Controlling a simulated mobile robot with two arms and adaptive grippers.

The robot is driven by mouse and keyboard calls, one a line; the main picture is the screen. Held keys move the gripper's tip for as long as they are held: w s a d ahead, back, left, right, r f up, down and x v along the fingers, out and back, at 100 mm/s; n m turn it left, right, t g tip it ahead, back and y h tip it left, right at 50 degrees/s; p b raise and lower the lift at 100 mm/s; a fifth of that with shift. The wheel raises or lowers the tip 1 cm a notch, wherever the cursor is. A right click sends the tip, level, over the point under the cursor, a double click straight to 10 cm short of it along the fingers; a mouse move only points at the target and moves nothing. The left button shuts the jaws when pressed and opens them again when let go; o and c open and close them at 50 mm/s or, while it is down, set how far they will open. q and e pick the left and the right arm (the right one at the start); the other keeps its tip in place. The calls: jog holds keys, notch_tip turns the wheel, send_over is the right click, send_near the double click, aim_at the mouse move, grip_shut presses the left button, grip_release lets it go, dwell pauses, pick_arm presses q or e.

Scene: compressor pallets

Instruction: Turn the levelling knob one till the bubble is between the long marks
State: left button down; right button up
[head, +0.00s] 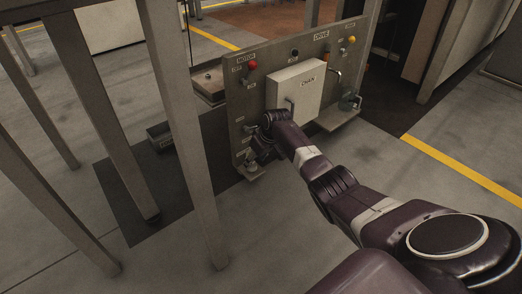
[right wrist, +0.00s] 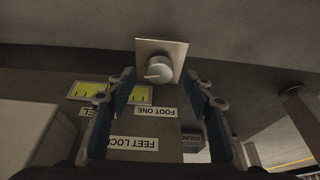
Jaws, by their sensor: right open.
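In the right wrist view the levelling knob (right wrist: 160,70) is a round grey knob with a pale pointer mark, on a square beige plate above the upside-down FOOT ONE label (right wrist: 155,111). My right gripper (right wrist: 164,84) is open, with its blue fingers apart on either side below the knob; nothing is between them. A yellow-green level vial (right wrist: 92,90) with dark marks lies left of the knob, partly hidden by the left finger; I cannot make out its bubble. In the head view my right gripper (head: 258,153) is at the panel's lower left and hides the knob. My left gripper is not in view.
The grey panel (head: 240,100) carries a white CHAIN box (head: 296,88), a red button (head: 252,65) and a yellow button (head: 351,39). A FEET LOCK label (right wrist: 133,143) is near the knob. Grey posts (head: 180,110) stand left of the panel. Floor in front is clear.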

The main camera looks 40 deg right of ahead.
jog(key=v, duration=0.8)
jog(key=shift+r, duration=0.2)
jog(key=shift+s+d, duration=0.1)
jog(key=shift+s, duration=0.05)
